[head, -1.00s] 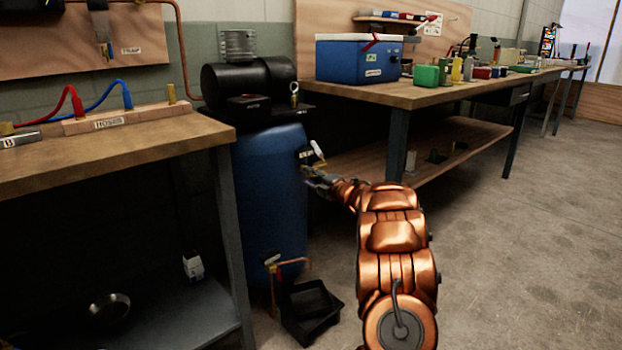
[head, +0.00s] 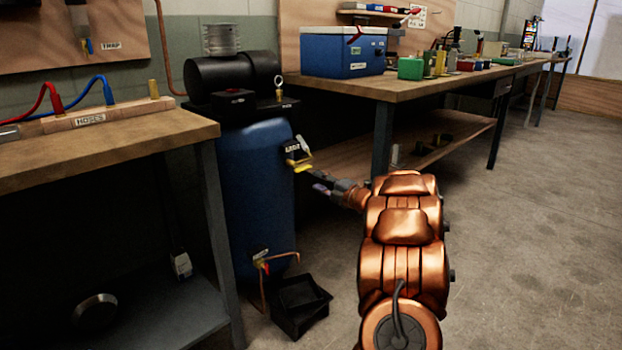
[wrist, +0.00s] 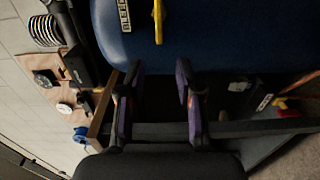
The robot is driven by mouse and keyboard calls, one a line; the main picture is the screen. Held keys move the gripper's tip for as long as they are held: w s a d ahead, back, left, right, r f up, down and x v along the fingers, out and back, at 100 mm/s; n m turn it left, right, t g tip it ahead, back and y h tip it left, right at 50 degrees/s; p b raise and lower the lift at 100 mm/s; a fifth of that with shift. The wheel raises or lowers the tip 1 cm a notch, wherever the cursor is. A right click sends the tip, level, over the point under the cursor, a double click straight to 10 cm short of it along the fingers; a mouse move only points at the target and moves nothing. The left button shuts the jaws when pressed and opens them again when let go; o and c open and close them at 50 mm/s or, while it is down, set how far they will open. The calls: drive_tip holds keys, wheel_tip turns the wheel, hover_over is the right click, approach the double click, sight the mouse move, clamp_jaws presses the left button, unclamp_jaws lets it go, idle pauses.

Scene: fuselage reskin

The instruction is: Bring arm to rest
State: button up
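My copper-coloured arm (head: 402,225) reaches forward from the bottom of the head view. My gripper (head: 322,182) is at its far end, in front of the blue tank (head: 255,190) and just below the yellow valve handle (head: 303,168). In the wrist view my gripper (wrist: 158,100) has its two purple-edged fingers apart, with nothing between them. The blue tank (wrist: 220,40) fills the top of that view. Its yellow handle (wrist: 158,20) and a label reading roughly BLEED (wrist: 125,14) lie beyond the fingertips, apart from them.
A workbench with a hoses block (head: 108,114) stands at the left. A long bench (head: 410,88) with a blue box (head: 343,54) and small items runs along the right wall. A black tray (head: 300,305) lies on the floor by the tank. Floor at right is clear.

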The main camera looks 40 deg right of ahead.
drive_tip(key=shift+s, duration=0.65)
drive_tip(key=w+a+r+m+g+h+p, duration=0.1)
drive_tip(key=a+r+m+g+h+p, duration=0.25)
drive_tip(key=r+p, duration=0.45)
drive_tip(key=w+a+r+m+g+h+p, duration=0.25)
drive_tip(key=r+m+p, duration=0.35)
drive_tip(key=r, duration=0.5)
drive_tip(key=s+a+r+m+g+p, duration=0.2)
drive_tip(key=s+a+r+m+p, duration=0.1)
drive_tip(key=s+a+r+p, duration=0.25)
drive_tip(key=s+a+r+m+g+y+p, duration=0.1)
drive_tip(key=s+a+r+g+y+p, duration=0.1)
drive_tip(key=s+a+p, duration=0.5)
drive_tip(key=s+a+r+m+g+y+p, duration=0.2)
drive_tip(key=s+a+r+g+p, duration=0.3)
drive_tip(key=s+a, duration=1.1)
drive_tip(key=s+a+r+m+g+y+p, duration=0.2)
drive_tip(key=s+a+r+g+p, duration=0.2)
drive_tip(key=s+a+p, duration=0.7)
drive_tip(key=s+a, duration=0.1)
drive_tip(key=a, duration=0.3)
drive_tip(key=shift+s+g, duration=0.3)
drive_tip(key=shift+g, duration=0.1)
